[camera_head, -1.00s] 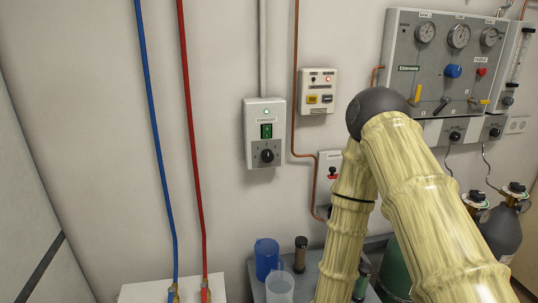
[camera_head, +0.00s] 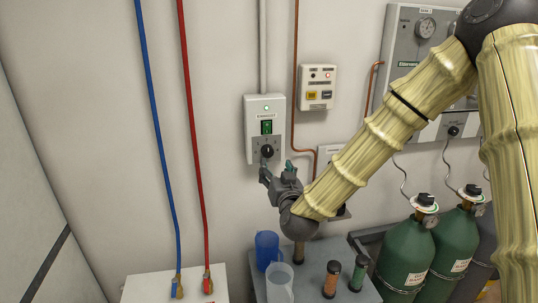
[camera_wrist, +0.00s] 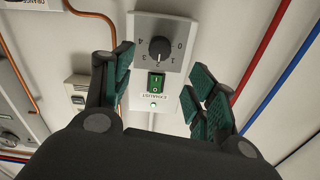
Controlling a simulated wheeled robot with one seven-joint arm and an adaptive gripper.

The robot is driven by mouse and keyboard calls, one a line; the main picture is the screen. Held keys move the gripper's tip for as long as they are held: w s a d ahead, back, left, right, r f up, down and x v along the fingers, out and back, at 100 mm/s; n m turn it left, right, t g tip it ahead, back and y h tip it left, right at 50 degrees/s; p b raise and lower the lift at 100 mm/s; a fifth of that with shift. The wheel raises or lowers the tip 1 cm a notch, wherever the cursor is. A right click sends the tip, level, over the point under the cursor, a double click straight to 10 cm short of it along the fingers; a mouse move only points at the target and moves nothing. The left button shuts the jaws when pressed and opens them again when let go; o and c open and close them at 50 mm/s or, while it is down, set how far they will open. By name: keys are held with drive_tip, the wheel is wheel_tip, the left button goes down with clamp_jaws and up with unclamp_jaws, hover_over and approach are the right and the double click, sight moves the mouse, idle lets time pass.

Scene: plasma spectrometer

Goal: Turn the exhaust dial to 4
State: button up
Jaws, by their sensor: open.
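The exhaust box (camera_head: 254,134) is a pale wall box with a lit green lamp, a green rocker switch (camera_head: 266,127) and a black exhaust dial (camera_head: 267,151) at its bottom. In the wrist view the dial (camera_wrist: 160,48) appears inverted on a grey plate with numbers from 0 at right to 4 at left. A light mark on the knob seems to face near the 2, but is too small to be sure. My gripper (camera_head: 277,168) is just below and in front of the dial. In the wrist view its green-padded fingers (camera_wrist: 160,62) are open either side of the box, apart from the dial.
A second box (camera_head: 317,88) with small switches and a copper pipe (camera_head: 295,60) are right of the exhaust box. Blue (camera_head: 153,130) and red (camera_head: 190,130) pipes run at left. A blue jug (camera_head: 266,248), a clear jug (camera_head: 279,283) and green cylinders (camera_head: 408,258) stand below.

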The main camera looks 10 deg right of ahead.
sight(268, 154)
drive_tip(key=w+p, duration=0.3)
drive_tip(key=w, duration=0.7)
drive_tip(key=shift+f, duration=0.1)
drive_tip(key=c, duration=1)
